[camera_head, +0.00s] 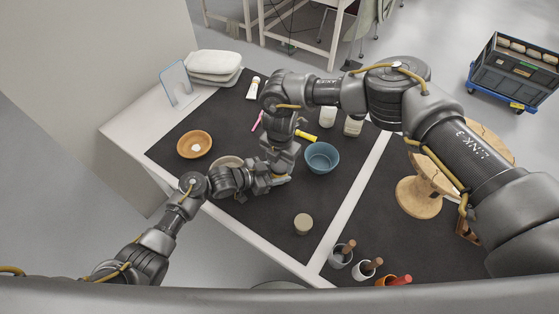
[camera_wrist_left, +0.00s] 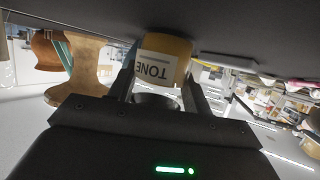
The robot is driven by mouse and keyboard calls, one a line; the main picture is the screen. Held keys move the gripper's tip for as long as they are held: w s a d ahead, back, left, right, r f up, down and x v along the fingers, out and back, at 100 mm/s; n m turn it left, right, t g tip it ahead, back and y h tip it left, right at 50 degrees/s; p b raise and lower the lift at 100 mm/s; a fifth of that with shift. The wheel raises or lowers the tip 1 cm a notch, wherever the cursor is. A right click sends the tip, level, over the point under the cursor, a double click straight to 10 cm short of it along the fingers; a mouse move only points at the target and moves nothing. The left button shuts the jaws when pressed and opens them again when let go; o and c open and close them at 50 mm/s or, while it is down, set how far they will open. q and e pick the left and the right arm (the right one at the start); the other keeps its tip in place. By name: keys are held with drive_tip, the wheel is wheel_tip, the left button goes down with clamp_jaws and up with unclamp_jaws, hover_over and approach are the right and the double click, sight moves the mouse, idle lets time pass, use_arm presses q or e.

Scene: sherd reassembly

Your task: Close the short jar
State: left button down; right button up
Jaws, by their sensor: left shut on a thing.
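In the left wrist view, which is upside down, a tan jar (camera_wrist_left: 178,48) with a white label reading "TONE" sits between the two fingers of my left gripper (camera_wrist_left: 162,75). The gripper is shut on it. A grey rounded edge (camera_wrist_left: 155,100) shows at the jar's near end; I cannot tell whether it is a mouth or a lid. In the head view my left gripper (camera_head: 279,181) is at the middle of the dark mat, and arm parts largely hide the jar. My right gripper (camera_head: 268,182) is close by above; its fingers are not clear. A short, round, tan-grey piece (camera_head: 303,224) stands alone nearer the front.
A blue bowl (camera_head: 321,157) stands close to the right of the grippers. White containers (camera_head: 328,117) stand behind. Tool cups (camera_head: 341,256) line the front; a wooden spool (camera_head: 419,197) is right.

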drive_tip(key=c, duration=0.5)
drive_tip(key=m, duration=0.5)
drive_tip(key=shift+f, duration=0.1)
drive_tip(key=m, duration=0.5)
drive_tip(key=shift+m, duration=0.4)
drive_tip(key=m, duration=0.5)
drive_tip(key=o, duration=1.1)
drive_tip(key=shift+c, duration=0.2)
drive_tip(key=shift+r, duration=2.3)
